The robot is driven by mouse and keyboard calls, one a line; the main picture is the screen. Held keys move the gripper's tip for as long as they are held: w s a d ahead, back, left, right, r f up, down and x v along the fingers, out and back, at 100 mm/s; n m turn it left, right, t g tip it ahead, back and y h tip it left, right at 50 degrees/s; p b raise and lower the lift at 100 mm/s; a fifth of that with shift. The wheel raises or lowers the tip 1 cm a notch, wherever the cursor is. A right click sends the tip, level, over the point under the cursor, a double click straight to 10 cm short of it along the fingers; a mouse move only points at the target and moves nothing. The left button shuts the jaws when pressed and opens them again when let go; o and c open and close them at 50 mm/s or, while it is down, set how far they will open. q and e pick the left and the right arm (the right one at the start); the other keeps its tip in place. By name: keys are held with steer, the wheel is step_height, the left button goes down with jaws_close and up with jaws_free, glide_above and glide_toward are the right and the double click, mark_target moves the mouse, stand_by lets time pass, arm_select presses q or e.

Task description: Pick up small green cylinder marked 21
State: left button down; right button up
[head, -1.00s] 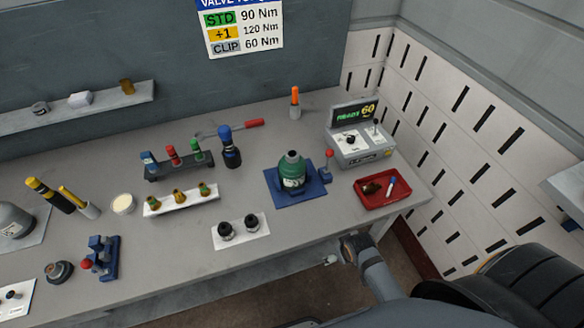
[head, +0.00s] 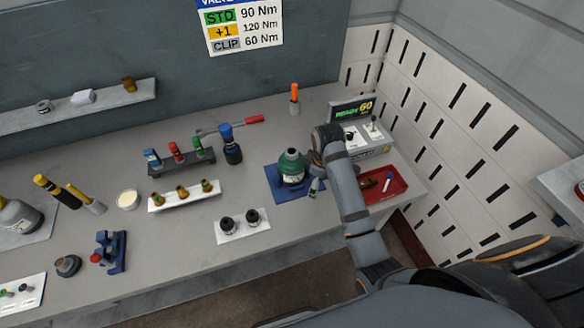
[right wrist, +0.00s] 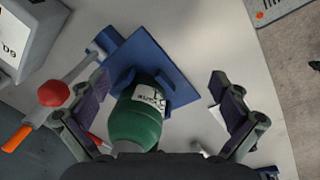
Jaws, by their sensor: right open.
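The small green cylinder (head: 292,167) stands in a blue holder (head: 283,190) on the bench, and its white label is too small to read in the head view. In the right wrist view the cylinder (right wrist: 137,118) lies between the two fingers, its label only partly legible. My right gripper (head: 316,184) is just right of the cylinder in the head view, partly hidden by its own arm. In the right wrist view my right gripper (right wrist: 160,84) is open, with a gap on each side of the cylinder. My left gripper is not in view.
A red-knobbed lever (right wrist: 53,93) is on the holder's left side in the wrist view. A red tray (head: 393,188) and a control box (head: 372,147) stand right of the holder. A white block with two black fittings (head: 243,232) is in front. A valve rack (head: 184,193) stands left.

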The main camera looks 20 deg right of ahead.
mark_target(292, 150)
steer(key=w+a+r+n+g, duration=0.2)
steer(key=w+a+r+n, duration=0.3)
steer(key=w+r+n, duration=0.5)
steer(key=shift+m, duration=0.9)
steer(key=f+p, duration=0.1)
steer(key=f, duration=0.4)
steer(key=shift+w+a+f+p, duration=0.1)
steer(key=shift+w+f+p, duration=0.1)
steer(key=shift+p, duration=0.15)
steer(key=shift+w+f, duration=0.1)
steer(key=shift+f, duration=0.25)
steer(key=shift+a+f+p, duration=0.1)
steer(key=shift+f+p, duration=0.05)
steer(key=shift+p, duration=0.15)
steer(key=f, duration=0.1)
steer(key=f+p, duration=0.2)
steer(key=f, duration=0.1)
steer(key=shift+s+a, duration=0.15)
steer(key=shift+s, duration=0.2)
steer(key=shift+f, duration=0.45)
steer(key=c, duration=1.5)
steer(key=shift+w+r, duration=0.15)
steer(key=shift+w, duration=0.05)
steer(key=shift+c, duration=0.9)
